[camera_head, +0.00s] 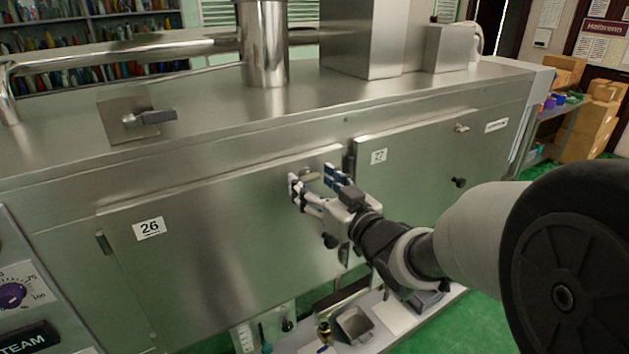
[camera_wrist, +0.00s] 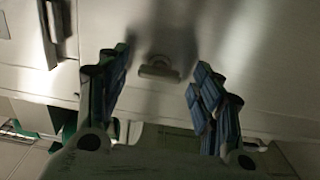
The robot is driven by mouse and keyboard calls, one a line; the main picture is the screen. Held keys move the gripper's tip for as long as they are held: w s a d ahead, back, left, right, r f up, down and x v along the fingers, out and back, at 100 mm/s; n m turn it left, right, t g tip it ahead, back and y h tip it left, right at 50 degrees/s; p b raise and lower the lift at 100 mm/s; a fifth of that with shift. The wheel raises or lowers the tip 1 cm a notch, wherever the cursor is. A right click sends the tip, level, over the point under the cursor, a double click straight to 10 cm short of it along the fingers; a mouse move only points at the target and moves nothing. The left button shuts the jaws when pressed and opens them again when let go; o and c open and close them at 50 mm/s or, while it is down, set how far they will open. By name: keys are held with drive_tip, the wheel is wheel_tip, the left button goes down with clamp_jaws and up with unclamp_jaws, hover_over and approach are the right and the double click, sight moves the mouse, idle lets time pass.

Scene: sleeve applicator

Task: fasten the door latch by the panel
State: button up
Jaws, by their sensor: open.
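The door latch (camera_head: 309,175) is a small metal turn-handle near the upper right corner of the steel door panel marked 26 (camera_head: 215,235). In the wrist view the latch (camera_wrist: 160,68) shows as a short bar, lying roughly level in that picture, on a round base. My gripper (camera_head: 312,181) is open in front of the panel, its two blue-padded fingers on either side of the latch. In the wrist view the gripper (camera_wrist: 161,78) has clear gaps between each finger and the latch. I cannot tell how far the fingertips are from the panel.
A second door (camera_head: 420,165), marked 27, has its own latch (camera_head: 461,128) and a black knob (camera_head: 458,182). A black knob (camera_head: 330,241) sits below my gripper on door 26. A low shelf (camera_head: 375,325) with a metal tray (camera_head: 355,325) lies beneath. Pipes cross the machine top.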

drive_tip(key=v, duration=1.1)
drive_tip(key=shift+s, duration=0.15)
drive_tip(key=shift+d, duration=0.15)
drive_tip(key=s+d+f+m+g+h, duration=0.1)
drive_tip(key=s+d+f+m+h, duration=0.15)
drive_tip(key=d+h, duration=0.3)
drive_tip(key=s+d+f+m+g+h, duration=0.1)
drive_tip(key=s+d+m+g+h, duration=0.15)
drive_tip(key=d+h, duration=0.35)
drive_tip(key=s+f+g, duration=0.2)
drive_tip(key=s+g, duration=0.1)
drive_tip(key=s, duration=0.6)
drive_tip(key=s+a+f+m+g+y, duration=0.1)
drive_tip(key=s+f+g, duration=0.2)
drive_tip(key=s, duration=0.7)
drive_tip(key=shift+m+g, duration=0.3)
drive_tip(key=shift+g, duration=0.05)
drive_tip(key=shift+a+y, duration=0.1)
drive_tip(key=shift+y, duration=0.15)
